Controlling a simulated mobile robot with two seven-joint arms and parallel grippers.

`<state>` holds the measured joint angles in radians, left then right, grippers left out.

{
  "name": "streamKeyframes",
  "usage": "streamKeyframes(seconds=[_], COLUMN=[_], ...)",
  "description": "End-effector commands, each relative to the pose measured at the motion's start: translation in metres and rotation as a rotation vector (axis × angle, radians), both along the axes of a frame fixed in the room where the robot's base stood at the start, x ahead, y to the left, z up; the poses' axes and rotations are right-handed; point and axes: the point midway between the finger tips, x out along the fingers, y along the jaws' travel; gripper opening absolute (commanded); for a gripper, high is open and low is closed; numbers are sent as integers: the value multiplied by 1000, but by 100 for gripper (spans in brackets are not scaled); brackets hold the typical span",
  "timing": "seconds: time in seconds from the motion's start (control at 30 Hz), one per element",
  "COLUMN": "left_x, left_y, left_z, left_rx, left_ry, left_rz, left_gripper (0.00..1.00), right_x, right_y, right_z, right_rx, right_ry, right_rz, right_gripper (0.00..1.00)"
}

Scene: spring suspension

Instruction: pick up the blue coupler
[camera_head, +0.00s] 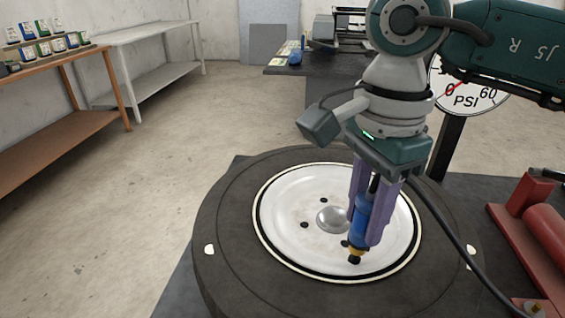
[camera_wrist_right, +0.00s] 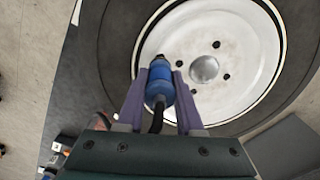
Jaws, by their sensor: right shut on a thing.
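The blue coupler (camera_head: 361,216) has a brass-coloured ring and dark tip at its lower end and a black hose at its upper end. My right gripper (camera_head: 369,226) points down in the head view, its purple fingers shut on the coupler. In the right wrist view the coupler (camera_wrist_right: 159,85) sits between the two fingers of the gripper (camera_wrist_right: 160,90), with the black hose running back toward the palm. The coupler is over the white disc (camera_head: 290,240); I cannot tell whether its tip touches the disc. My left gripper is not in view.
The white disc lies on a round dark base (camera_head: 230,240). A gauge marked PSI (camera_head: 468,98) stands behind at the right. A red cylinder in a frame (camera_head: 545,235) is at the right edge. Shelves (camera_head: 60,60) stand far left; the floor between is clear.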

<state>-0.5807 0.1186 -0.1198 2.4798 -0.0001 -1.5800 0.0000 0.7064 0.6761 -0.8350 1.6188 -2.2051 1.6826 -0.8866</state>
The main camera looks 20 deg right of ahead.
Motion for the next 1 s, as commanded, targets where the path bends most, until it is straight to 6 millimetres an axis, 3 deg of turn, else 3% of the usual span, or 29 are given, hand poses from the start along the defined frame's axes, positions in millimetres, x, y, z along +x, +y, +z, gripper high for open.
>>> streamKeyframes(seconds=[0.37,0.57,0.77,1.0], left_x=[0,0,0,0], left_y=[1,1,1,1], left_z=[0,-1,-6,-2], left_rx=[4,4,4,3], left_ry=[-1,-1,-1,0], left_rz=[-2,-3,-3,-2], left_gripper=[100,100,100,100], right_x=[1,2,3,2], right_y=[0,0,0,-1], right_z=[3,24,75,153], right_rx=[1,0,1,-2], right_ry=[-2,-6,-11,-10], right_rz=[0,0,1,-2], right_gripper=[0,0,0,0])
